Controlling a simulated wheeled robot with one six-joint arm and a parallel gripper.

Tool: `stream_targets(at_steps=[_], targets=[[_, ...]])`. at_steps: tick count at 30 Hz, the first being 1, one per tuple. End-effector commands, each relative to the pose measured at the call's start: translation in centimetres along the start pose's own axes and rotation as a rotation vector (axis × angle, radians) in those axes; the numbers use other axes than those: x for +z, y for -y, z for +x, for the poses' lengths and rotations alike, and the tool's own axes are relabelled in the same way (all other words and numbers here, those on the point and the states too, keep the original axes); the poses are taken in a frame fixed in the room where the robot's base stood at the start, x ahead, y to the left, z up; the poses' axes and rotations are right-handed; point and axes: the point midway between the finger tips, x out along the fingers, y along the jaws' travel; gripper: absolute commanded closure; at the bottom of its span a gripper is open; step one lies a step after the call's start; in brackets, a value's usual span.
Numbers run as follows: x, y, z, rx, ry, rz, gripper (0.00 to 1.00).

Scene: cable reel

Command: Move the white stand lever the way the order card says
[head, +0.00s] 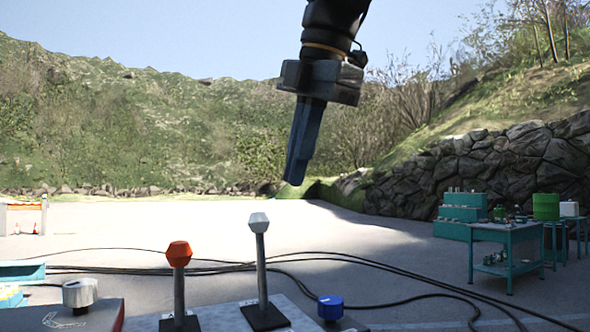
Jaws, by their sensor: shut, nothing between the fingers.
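The white lever (259,225) has a pale faceted knob on a grey rod. It rises from a dark base plate on a grey panel (212,318) at the bottom of the head view, and stands nearly upright. My gripper (294,180) is shut and empty, pointing down. In the picture it is above and slightly right of the white knob, with a gap between them; the depth between them is hard to tell. I see no order card that I can read in this view.
An orange-knobbed lever (179,255) stands close left of the white one. A blue knob (330,306) is at the right and a silver knob (80,293) at the left. Black cables (390,262) cross the ground behind. A teal workbench (505,233) stands far right.

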Motion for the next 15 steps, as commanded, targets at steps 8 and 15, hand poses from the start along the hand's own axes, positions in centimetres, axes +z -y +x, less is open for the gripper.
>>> stream_targets(at_steps=[8,15], targets=[[0.0,0.1,5.5,-0.004,0.0,0.003,1.0],[0.2,-1.8,8.2,-0.002,0.001,0.005,1.0]])
